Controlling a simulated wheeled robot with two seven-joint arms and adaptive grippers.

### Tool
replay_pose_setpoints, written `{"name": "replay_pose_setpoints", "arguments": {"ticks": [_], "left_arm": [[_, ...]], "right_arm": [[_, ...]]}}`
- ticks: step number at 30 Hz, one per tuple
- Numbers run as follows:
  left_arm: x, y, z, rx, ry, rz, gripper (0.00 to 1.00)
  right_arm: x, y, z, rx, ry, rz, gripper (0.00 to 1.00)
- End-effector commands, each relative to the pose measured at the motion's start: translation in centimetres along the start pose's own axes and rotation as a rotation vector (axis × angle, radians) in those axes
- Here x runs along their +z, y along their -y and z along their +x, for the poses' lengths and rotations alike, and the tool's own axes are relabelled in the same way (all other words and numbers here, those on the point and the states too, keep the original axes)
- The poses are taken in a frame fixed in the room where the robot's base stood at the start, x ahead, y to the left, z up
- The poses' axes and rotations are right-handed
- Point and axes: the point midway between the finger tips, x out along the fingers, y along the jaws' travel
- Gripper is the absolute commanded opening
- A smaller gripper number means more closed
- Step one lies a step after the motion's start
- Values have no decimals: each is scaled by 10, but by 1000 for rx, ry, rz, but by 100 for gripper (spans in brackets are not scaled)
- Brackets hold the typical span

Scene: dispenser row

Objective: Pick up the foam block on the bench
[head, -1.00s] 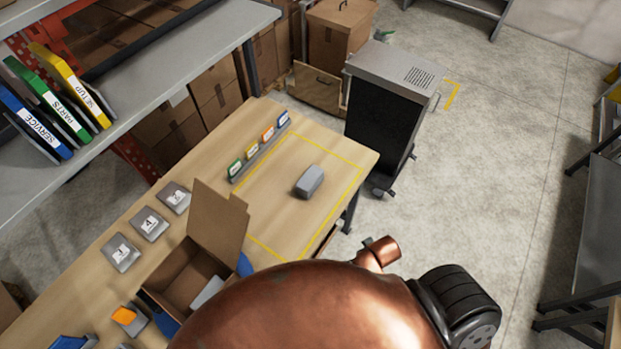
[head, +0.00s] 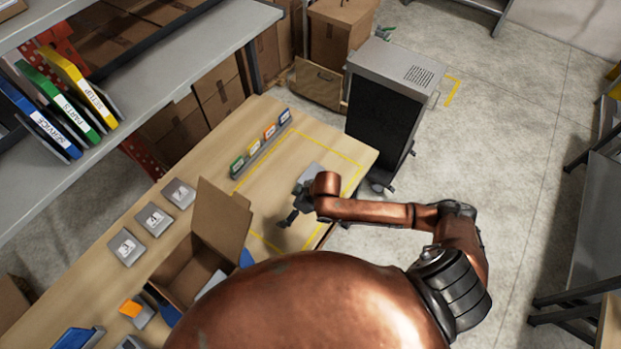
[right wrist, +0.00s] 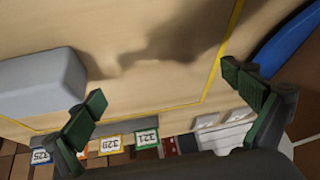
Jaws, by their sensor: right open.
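The grey foam block (head: 311,171) lies on the bench (head: 345,142) inside the yellow taped outline, partly hidden by my right gripper in the head view. My right gripper (head: 292,204) is open and empty over the taped area, at the near side of the block. In the right wrist view, the foam block (right wrist: 40,82) is at the left edge, cut off by the frame. The gripper's (right wrist: 172,100) two green-padded fingers are spread wide; the block lies outside the gap, beyond the left finger. My left gripper is not in view.
A rack of coloured tabs (head: 262,146) stands along the outline's far left side. An open cardboard box (head: 190,268) and several grey numbered dispensers (head: 154,219) are to the left. A dark cabinet (head: 383,120) stands beyond the bench end. Bare bench lies between the fingers.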

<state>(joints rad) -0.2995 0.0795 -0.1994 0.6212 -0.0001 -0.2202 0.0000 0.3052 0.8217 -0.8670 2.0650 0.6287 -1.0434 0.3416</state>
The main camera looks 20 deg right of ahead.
Motion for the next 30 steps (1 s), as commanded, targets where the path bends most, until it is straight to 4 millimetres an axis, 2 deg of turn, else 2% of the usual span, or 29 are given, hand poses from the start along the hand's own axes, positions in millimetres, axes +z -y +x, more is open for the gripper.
{"name": "replay_pose_setpoints", "arguments": {"ticks": [1,5,9,12,17,26,30], "left_arm": [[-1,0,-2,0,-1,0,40],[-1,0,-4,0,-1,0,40],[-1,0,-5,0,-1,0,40],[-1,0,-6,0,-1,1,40],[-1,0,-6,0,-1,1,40],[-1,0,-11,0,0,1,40],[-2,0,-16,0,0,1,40]], "right_arm": [[-3,-23,-7,19,27,-15,100],[2,-68,-21,46,80,13,100],[6,-120,-43,93,114,73,100],[9,-146,-56,118,123,112,100],[11,-162,-60,133,127,141,100],[14,-166,-29,133,128,141,100],[14,-168,-8,134,127,140,100]]}}
